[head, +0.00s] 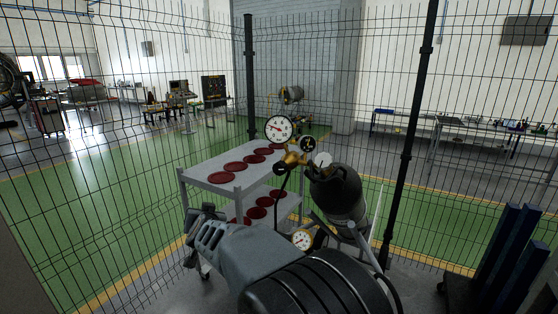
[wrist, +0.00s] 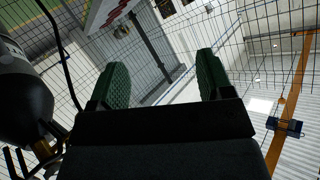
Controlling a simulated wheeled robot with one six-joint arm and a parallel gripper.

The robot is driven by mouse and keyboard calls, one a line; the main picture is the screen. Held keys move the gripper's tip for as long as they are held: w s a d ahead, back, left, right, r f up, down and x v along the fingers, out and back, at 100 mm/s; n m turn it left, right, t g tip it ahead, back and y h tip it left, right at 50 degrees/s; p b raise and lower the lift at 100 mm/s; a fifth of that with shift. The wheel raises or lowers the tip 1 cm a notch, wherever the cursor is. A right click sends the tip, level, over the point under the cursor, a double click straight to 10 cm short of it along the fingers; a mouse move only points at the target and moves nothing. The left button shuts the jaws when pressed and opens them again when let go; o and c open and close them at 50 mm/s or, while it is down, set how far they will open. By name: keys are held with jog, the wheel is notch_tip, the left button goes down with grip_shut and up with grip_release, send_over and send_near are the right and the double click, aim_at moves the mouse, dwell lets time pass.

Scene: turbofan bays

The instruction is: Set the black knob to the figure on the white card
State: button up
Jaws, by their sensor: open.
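A black round part with pale marks (head: 308,144) sits right of the large white gauge, on a brass fitting (head: 291,160); it may be the black knob, but it is too small to be sure. A small white round piece (head: 322,159) is just below and right of it; I cannot tell whether it is the card, and no figure is readable. The fitting is by the top of a dark gas bottle (head: 338,190). My gripper shows in the wrist view (wrist: 163,78), its two green-padded fingers wide apart with nothing between them. The knob is not clear there.
The large white gauge (head: 278,129) has a red needle. Another gauge (head: 301,240) sits lower, by my arm. A grey trolley (head: 190,176) with red discs stands behind. Wire fence (head: 130,210) closes off the back. Dark blue posts (head: 497,255) stand at right.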

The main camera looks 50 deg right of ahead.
jog(key=s+d+r+m+g+h, duration=0.2)
jog(key=d+r+m+h, duration=0.2)
jog(key=d+h, duration=0.3)
jog(key=m+g+h, duration=0.4)
jog(key=g+h, duration=0.1)
jog(key=g, duration=0.2)
send_near(278, 170)
jog(key=shift+t, duration=0.3)
jog(key=p+x, duration=0.3)
jog(key=x, duration=0.8)
jog(key=shift+s, duration=0.15)
jog(key=c, duration=0.9)
jog(key=shift+f+m+b, duration=0.15)
jog(key=shift+m+b, duration=0.75)
jog(key=shift+m, duration=0.5)
